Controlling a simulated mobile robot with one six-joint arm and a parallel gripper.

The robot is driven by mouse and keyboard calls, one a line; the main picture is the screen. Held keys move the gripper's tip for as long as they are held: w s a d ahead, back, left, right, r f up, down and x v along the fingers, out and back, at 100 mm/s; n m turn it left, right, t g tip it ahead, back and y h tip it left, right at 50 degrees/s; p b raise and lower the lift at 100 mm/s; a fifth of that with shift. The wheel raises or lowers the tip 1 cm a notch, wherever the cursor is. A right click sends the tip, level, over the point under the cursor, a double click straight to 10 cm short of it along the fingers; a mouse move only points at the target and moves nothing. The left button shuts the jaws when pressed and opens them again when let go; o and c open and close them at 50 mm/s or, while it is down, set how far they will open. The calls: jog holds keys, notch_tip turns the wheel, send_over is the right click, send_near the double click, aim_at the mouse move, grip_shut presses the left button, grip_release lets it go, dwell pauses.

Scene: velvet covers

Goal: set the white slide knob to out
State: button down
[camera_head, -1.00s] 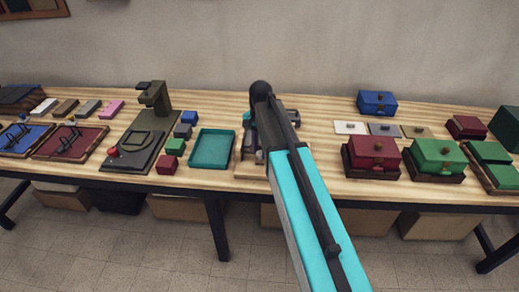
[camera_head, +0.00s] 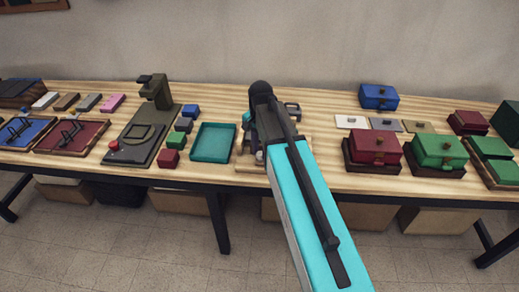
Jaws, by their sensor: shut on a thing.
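My arm reaches over the table's middle, its dark end pointing down at a small device on a pale wooden base (camera_head: 248,165). My gripper (camera_head: 249,128) is mostly hidden behind the arm's end. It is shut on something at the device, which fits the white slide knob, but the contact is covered. A small whitish spot shows low beside the arm, too small to identify. The knob's setting and its out mark cannot be read.
A teal tray (camera_head: 229,143) stands close on the left, with small coloured blocks and an olive press (camera_head: 153,93) beyond. A red box (camera_head: 374,147) and green box (camera_head: 438,150) stand to the right. A grey frame-like part (camera_head: 292,108) sits just right of the arm.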

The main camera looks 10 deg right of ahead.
aim_at(260, 154)
jog(key=c, duration=1.4)
grip_release()
jog(key=shift+s+a, duration=0.15)
jog(key=shift+s, duration=0.05)
jog(key=shift+r, duration=0.1)
notch_tip(260, 154, up, 14)
jog(key=b, duration=0.2)
jog(key=shift+f, duration=0.2)
